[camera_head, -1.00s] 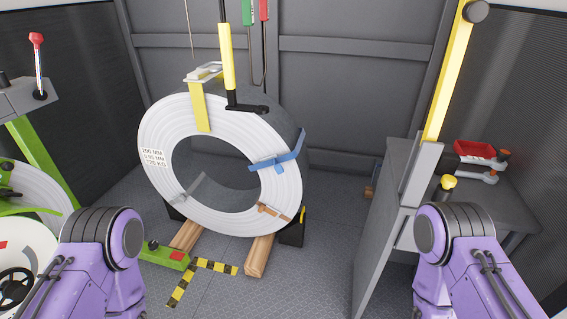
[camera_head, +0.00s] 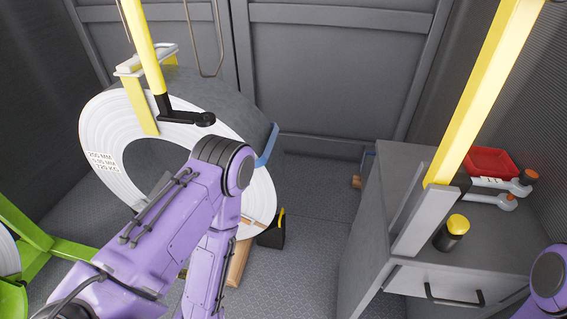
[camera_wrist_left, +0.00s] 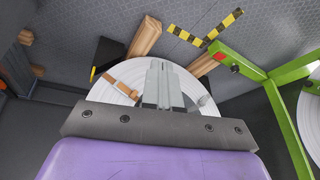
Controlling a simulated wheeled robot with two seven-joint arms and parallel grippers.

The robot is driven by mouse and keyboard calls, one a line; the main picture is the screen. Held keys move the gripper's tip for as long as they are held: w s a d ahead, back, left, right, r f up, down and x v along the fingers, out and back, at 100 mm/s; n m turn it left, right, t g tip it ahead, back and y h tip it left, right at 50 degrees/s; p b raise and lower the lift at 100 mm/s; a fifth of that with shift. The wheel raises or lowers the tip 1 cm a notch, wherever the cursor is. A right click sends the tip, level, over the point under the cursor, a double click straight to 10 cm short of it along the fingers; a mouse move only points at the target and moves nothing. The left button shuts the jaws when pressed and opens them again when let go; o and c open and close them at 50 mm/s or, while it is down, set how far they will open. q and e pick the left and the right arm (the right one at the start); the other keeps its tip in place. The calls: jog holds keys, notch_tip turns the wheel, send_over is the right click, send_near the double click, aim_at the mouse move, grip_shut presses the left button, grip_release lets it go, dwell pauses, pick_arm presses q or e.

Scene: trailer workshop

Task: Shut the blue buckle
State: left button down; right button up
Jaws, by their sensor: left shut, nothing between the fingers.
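The blue buckle or strap (camera_head: 268,146) crosses the right rim of the large white coil (camera_head: 100,125) in the head view. I cannot tell from here whether it is open or shut, and I do not see it in the wrist view. My left arm reaches across the coil's front, hiding part of its face. My left gripper (camera_wrist_left: 163,66) shows only in the wrist view, shut and empty, with the coil face behind its fingers. My right gripper is out of view; only a bit of my right arm shows at the right edge.
A yellow pole with a black foot (camera_head: 186,112) stands before the coil's top. A grey cabinet (camera_head: 390,170) with a yellow post (camera_head: 487,95), red tray (camera_head: 490,160) and wrenches stands at right. A green frame (camera_head: 40,245) is at left.

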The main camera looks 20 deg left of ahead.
pick_arm(q)
jog(key=w+d+r+h, duration=0.1)
jog(key=w+d, duration=0.1)
jog(key=w, duration=1)
jog(key=w+d+h, duration=0.1)
jog(key=w+d, duration=0.1)
jog(key=w, duration=1)
jog(key=w+a+r+y, duration=0.1)
jog(key=w+r, duration=0.4)
jog(key=r, duration=0.3)
jog(key=w+a+r+g+y, duration=0.1)
jog(key=w+r, duration=0.4)
jog(key=r, duration=0.4)
jog(key=w+r+g+y+b, duration=0.1)
jog(key=w+r+y, duration=0.1)
jog(key=w+r, duration=0.3)
notch_tip(320, 180, up, 4)
jog(key=shift+w+a+r, duration=0.1)
jog(key=shift+w+a, duration=0.05)
jog(key=shift+a, duration=0.25)
